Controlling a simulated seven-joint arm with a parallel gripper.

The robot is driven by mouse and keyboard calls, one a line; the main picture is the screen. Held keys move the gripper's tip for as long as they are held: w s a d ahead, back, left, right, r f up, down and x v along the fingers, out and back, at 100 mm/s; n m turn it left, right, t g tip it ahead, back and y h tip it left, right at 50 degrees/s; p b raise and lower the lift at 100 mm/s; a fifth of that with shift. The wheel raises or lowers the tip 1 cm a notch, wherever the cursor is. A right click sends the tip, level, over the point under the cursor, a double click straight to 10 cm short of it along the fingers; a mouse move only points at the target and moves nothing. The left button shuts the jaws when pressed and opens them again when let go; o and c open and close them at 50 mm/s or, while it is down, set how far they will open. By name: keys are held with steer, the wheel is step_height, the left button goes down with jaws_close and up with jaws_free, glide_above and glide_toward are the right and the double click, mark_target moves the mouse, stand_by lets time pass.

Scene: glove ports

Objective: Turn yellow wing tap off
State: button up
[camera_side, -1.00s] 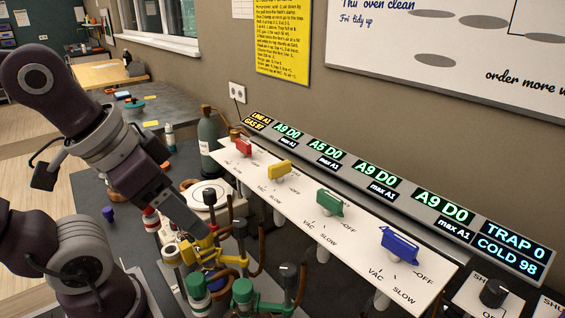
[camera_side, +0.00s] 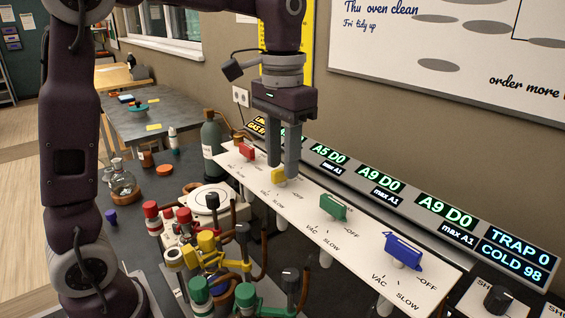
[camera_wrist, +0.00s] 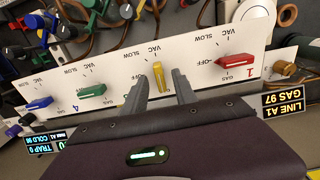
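The yellow wing tap (camera_side: 279,176) sits on the white sloping panel, between the red and green taps. In the wrist view the yellow wing (camera_wrist: 159,77) stands lengthwise up the picture, pointing toward its VAC label. My gripper (camera_side: 282,173) is above it, pointing down. In the wrist view the fingers (camera_wrist: 160,80) are on either side of the wing, with a visible gap on each side, so the gripper is open and not clamped. The fingers cover part of the tap and its OFF label.
The red tap (camera_side: 247,151), green tap (camera_side: 333,207) and blue tap (camera_side: 403,251) share the panel (camera_side: 357,258). A display strip (camera_side: 470,236) runs behind it. A dark bottle (camera_side: 211,134) stands behind.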

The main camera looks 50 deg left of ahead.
steer(key=shift+f, duration=0.65)
jaws_close()
steer(key=shift+m, duration=0.3)
steer(key=m, duration=0.3)
steer(key=shift+m, duration=0.4)
steer(key=m, duration=0.4)
steer(key=shift+m, duration=0.3)
steer(key=m, duration=0.4)
steer(key=shift+m, duration=2.4)
